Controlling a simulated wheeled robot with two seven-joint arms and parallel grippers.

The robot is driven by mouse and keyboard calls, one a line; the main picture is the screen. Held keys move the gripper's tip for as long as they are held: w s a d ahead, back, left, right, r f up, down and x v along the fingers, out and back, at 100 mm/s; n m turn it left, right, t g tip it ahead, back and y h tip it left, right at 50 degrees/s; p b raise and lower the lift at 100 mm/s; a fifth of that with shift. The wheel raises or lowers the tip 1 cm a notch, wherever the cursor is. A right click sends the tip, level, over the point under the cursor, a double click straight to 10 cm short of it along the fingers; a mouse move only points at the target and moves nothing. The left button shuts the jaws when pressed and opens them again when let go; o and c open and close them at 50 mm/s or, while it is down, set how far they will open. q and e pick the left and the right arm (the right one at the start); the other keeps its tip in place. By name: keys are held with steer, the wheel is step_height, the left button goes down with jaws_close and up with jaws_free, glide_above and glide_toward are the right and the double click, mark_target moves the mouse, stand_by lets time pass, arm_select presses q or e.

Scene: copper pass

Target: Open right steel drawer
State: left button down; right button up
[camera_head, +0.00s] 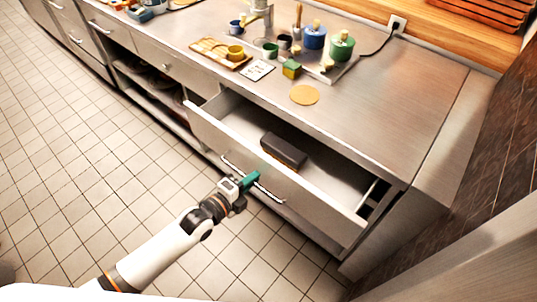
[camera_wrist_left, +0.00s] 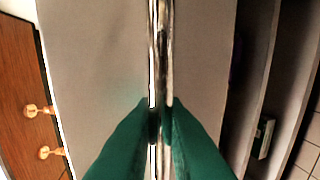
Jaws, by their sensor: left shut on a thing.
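The right steel drawer (camera_head: 285,188) is pulled well out from the counter in the head view. A dark box-shaped object (camera_head: 284,150) lies inside it. A chrome bar handle (camera_head: 229,163) runs along the drawer front; it also shows upright through the middle of the left wrist view (camera_wrist_left: 160,60). My left gripper (camera_head: 252,180) is at the handle, with its green fingers (camera_wrist_left: 160,140) on both sides of the bar, shut on it. The fingers cover part of the handle. My right gripper is not in view.
The steel counter top (camera_head: 380,95) carries a wooden tray (camera_head: 214,56), cups, a yellow round mat (camera_head: 304,95) and blue and green canisters (camera_head: 341,46). Open shelves (camera_head: 150,82) are left of the drawer. The tiled floor (camera_head: 60,170) in front is clear.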

arm_select(q)
steer(key=f+p+v, duration=0.2)
steer(key=p+v, duration=0.1)
steer(key=v, duration=0.9)
steer(key=s+f+p+v, duration=0.1)
steer(key=f+p+v, duration=0.2)
steer(key=v, duration=0.9)
steer(key=shift+a, duration=0.35)
steer(key=c, duration=1.6)
jaws_free()
steer(key=shift+o, duration=0.2)
steer(key=b+v, duration=0.1)
steer(key=v, duration=1.1)
steer(key=shift+f, duration=0.15)
